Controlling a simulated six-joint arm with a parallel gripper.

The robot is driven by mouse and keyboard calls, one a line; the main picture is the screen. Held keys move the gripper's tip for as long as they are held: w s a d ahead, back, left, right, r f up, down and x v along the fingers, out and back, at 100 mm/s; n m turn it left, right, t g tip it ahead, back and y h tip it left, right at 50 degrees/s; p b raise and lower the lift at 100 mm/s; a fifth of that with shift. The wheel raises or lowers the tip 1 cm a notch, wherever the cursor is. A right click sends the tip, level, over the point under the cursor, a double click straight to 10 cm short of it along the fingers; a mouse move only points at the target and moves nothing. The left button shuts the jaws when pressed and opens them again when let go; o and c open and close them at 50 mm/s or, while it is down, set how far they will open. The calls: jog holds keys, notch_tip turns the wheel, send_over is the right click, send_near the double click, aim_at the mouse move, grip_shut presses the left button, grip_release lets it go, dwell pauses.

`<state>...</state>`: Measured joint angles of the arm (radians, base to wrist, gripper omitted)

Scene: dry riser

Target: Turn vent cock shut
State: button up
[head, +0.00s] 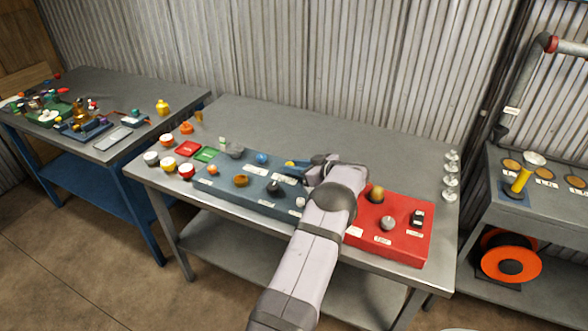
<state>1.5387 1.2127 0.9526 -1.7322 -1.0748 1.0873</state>
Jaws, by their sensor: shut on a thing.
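A blue-grey panel (222,185) with several knobs and white labels lies on the middle grey table. My arm reaches over the panel's right part from the front. My gripper (298,168) is low at the panel's back right edge, its fingers pointing left. It is shut on a small yellow handle (289,163), which I take to be the vent cock. The fingers and wrist hide most of it, so its turn angle cannot be told. The labels are too small to read.
A red panel (408,243) with knobs and a black switch is right of my arm. Blue (262,158), brown (241,181) and black (273,187) knobs stand close by on the blue-grey panel. Several clear cups line the table's right edge. The table's back (300,125) is clear.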

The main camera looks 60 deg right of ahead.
jog(key=shift+n+y+b, duration=0.3)
jog(key=shift+b, duration=0.05)
dwell(0.4)
jog(key=o, duration=1.1)
jog(key=shift+c, duration=0.2)
jog(key=shift+b+v, duration=1)
jog(key=shift+v, duration=2.7)
jog(key=shift+d, duration=0.1)
